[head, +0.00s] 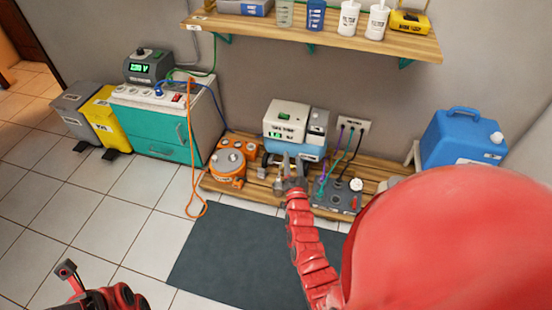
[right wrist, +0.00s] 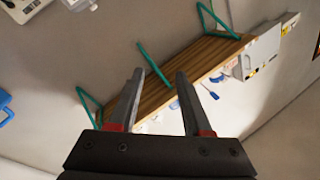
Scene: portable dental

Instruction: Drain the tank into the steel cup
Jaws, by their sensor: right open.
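An orange round tank unit (head: 228,163) stands at the left end of the low wooden platform, with an orange hose by it. A white and blue machine (head: 288,125) stands at the platform's middle. My right gripper (head: 292,158) is in front of this machine, to the right of the orange unit. In the right wrist view its two fingers (right wrist: 158,92) are apart with nothing between them. Small grey parts (head: 263,172) show left of the gripper; I cannot tell whether one is the steel cup. My left gripper (head: 66,268) is low at the left, and its opening is unclear.
A blue jug (head: 463,138) stands at the right. A grey box with coloured tubes (head: 338,195) is on the platform (head: 222,190). A wall shelf (head: 320,38) hangs above. A teal cabinet (head: 160,143) stands left. The dark mat (head: 235,255) is clear; my red arm hides the right.

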